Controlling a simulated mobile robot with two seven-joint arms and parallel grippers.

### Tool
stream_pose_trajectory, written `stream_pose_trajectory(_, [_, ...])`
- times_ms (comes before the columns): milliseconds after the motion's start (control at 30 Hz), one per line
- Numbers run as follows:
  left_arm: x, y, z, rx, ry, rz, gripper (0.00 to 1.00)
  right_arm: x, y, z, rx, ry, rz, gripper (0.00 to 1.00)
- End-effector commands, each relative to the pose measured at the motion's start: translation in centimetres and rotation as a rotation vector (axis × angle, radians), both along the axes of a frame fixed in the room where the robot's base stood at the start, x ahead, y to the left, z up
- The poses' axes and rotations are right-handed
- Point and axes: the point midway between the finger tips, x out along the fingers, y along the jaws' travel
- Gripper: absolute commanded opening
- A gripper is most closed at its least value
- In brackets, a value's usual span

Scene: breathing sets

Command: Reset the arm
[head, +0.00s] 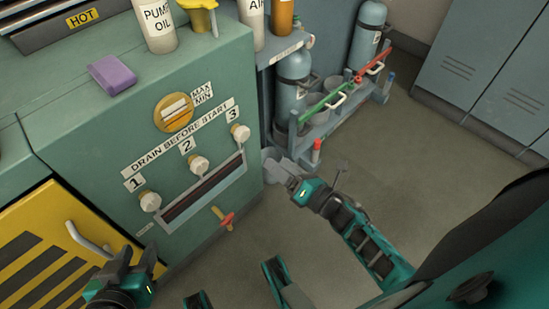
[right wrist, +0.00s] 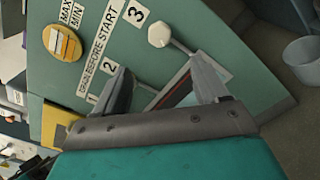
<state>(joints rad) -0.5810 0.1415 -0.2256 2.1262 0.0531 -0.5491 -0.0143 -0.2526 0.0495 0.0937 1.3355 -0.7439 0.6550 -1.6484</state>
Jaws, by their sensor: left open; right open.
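My right gripper (head: 281,167) is open and empty in the head view, to the right of the green panel's (head: 215,84) front corner. In the right wrist view its two fingers (right wrist: 160,68) stand apart, with the panel behind and nothing between them. My left gripper (head: 137,258) is at the lower left in the head view, open, in front of the yellow striped door (head: 50,235). Its fingertips are partly hard to make out against the panel. I see nothing held in either gripper.
The panel carries white knobs (head: 199,165) numbered 1 to 3 and a red-handled valve (head: 227,221). Gas cylinders (head: 293,92) stand in a rack behind. Grey lockers (head: 490,70) are at right; floor between is clear.

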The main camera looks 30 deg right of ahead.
Motion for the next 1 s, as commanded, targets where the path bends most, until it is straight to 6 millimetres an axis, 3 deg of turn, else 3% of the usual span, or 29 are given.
stream_pose_trajectory(300, [0.0, -0.2, 0.0, -0.001, 0.000, -0.004, 0.43, 0.0, 0.0, 0.1, 0.011, 0.005, -0.004, 0.73])
stream_pose_trajectory(467, [0.0, -0.2, 0.0, -0.001, 0.000, -0.004, 0.43, 0.2, -0.5, 1.0, 0.193, 0.086, -0.073, 0.73])
stream_pose_trajectory(633, [0.0, -0.2, 0.1, -0.001, 0.000, -0.004, 0.43, -0.3, -0.9, 2.7, 0.671, 0.282, -0.225, 0.73])
stream_pose_trajectory(767, [0.0, -0.2, 0.1, -0.002, -0.001, -0.004, 0.43, -1.6, 0.0, 3.6, 1.096, 0.458, -0.344, 0.73])
stream_pose_trajectory(1000, [0.1, -0.2, 0.1, -0.001, -0.002, -0.004, 0.43, -5.6, 4.0, 4.6, 1.788, 0.798, -0.560, 0.73])
